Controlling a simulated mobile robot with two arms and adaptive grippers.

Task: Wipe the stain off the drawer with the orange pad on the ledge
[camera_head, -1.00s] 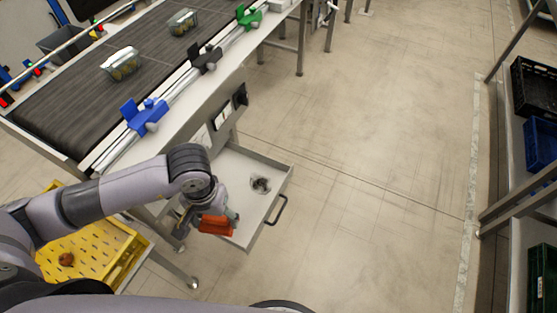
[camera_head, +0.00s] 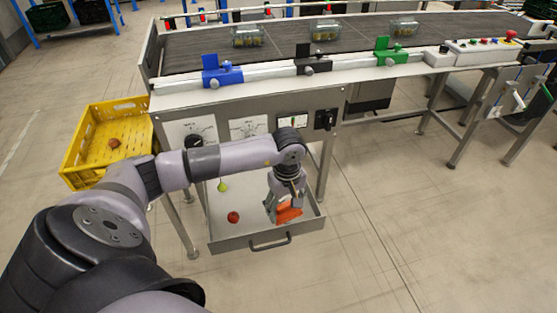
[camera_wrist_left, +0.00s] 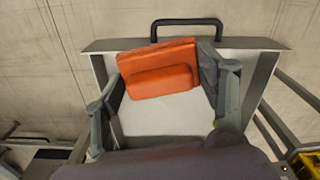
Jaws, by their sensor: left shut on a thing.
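The open drawer (camera_head: 228,242) has a pale floor and a dark handle and sticks out under the conveyor's front panel. My left gripper (camera_head: 283,204) reaches down over the right part of the drawer and is shut on the orange pad (camera_head: 290,211). In the left wrist view the pad (camera_wrist_left: 158,70) lies between the two fingers, near the drawer's handle side (camera_wrist_left: 262,43). I cannot tell whether the pad touches the drawer floor. I do not see the stain now; the gripper and pad may cover it. My right gripper is not in view.
A red round thing (camera_head: 233,217) and a yellow-green one (camera_head: 223,187) show at the drawer's left part. A yellow crate (camera_head: 95,150) stands at left. The conveyor (camera_head: 290,42) carries clear boxes, with blue, black and green clamps (camera_head: 389,51) along its edge. Floor at right is free.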

